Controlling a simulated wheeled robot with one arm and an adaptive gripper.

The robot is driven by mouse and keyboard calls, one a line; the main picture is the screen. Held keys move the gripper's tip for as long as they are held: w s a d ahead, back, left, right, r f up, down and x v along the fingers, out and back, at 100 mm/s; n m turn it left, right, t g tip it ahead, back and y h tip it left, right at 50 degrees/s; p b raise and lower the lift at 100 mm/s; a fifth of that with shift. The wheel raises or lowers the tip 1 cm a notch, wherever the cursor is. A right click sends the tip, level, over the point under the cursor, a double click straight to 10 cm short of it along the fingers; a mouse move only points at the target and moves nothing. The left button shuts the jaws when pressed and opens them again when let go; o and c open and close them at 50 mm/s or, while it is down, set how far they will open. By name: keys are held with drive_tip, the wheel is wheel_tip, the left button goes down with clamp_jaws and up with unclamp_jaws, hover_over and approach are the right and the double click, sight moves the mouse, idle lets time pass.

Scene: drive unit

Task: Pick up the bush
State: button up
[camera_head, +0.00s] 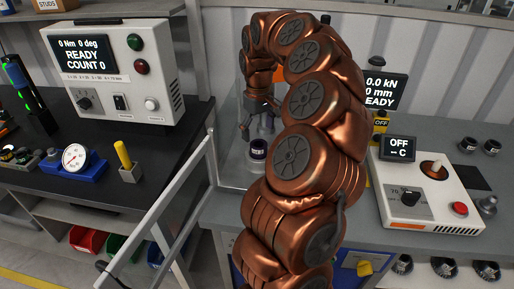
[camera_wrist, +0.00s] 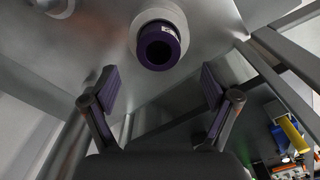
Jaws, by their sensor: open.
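The bush (camera_wrist: 158,46) is a short dark purple cylinder with a round dark bore and a small pale label. In the wrist view it sits at the top centre on a pale round seat, ahead of my open fingers. In the head view the bush (camera_head: 258,149) stands on a grey surface, left of my copper-coloured arm. My gripper (camera_wrist: 161,84) is open and empty, with purple pads on both fingers and a gap between them and the bush. In the head view my gripper (camera_head: 259,116) points down above and behind the bush, partly hidden by my arm.
A grey metal frame rail (camera_head: 172,192) runs close left of the bush. A control box (camera_head: 112,72) and a dial gauge (camera_head: 76,158) stand on the black bench at left. A heater unit (camera_head: 430,195) stands at right. A second round part (camera_wrist: 55,7) shows at the wrist view's top left.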

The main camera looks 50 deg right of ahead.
sight(259, 144)
drive_tip(key=shift+s+d+f+p, duration=0.1)
drive_tip(key=shift+f+p, duration=0.45)
drive_tip(key=shift+f, duration=0.6)
drive_tip(key=shift+s+d+f+p, duration=0.1)
drive_tip(key=shift+f+p, duration=0.45)
drive_tip(key=shift+f, duration=0.6)
drive_tip(key=shift+w+a+f, duration=0.1)
drive_tip(key=shift+f, duration=0.6)
drive_tip(key=c, duration=1.2)
drive_tip(key=shift+o, duration=0.2)
drive_tip(key=shift+r, duration=0.1)
